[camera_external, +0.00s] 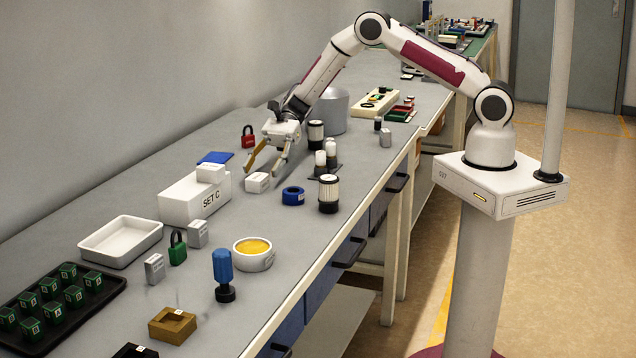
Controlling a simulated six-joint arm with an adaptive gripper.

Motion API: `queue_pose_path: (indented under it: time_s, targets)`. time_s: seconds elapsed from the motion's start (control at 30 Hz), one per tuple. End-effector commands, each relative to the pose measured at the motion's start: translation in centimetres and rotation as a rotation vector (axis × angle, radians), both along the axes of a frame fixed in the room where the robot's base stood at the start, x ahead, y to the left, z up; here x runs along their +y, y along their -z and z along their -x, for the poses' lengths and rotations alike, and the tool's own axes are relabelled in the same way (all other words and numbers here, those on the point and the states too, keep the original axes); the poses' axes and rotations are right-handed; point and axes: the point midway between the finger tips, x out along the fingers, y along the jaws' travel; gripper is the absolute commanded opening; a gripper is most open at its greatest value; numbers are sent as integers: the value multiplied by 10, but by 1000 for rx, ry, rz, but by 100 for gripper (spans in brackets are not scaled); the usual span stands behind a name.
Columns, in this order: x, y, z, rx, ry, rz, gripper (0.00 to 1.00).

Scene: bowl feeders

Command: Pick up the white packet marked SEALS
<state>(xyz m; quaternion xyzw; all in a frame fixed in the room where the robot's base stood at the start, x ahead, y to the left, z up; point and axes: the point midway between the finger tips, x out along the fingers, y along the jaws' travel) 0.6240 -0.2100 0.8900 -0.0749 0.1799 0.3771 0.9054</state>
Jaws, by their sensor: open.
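A small white packet (257,182) with dark marking on its front lies on the grey bench, just right of the white SET C box. Its print is too small to read for sure as SEALS. My gripper (266,170) is open and points down, its fingers spread just behind and above the packet. I cannot tell whether a finger touches it. Nothing shows between the fingers.
The white SET C box (185,204) stands left of the packet and a blue tape roll (293,196) to its right. A red padlock (248,137) and a black-and-white cylinder (316,134) stand near my gripper. A white tray (120,258) lies front left.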

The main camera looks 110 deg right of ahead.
Motion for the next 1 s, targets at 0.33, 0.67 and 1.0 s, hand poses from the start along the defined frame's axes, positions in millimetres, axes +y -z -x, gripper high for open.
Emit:
queue_pose_path:
  time_s: [0.33, 0.67, 1.0]
  targets:
    - [2, 1, -2, 0, 1, 1, 50]
    - [18, 6, -13, 1, -1, -1, 50]
    - [40, 16, -32, 0, -1, 1, 50]
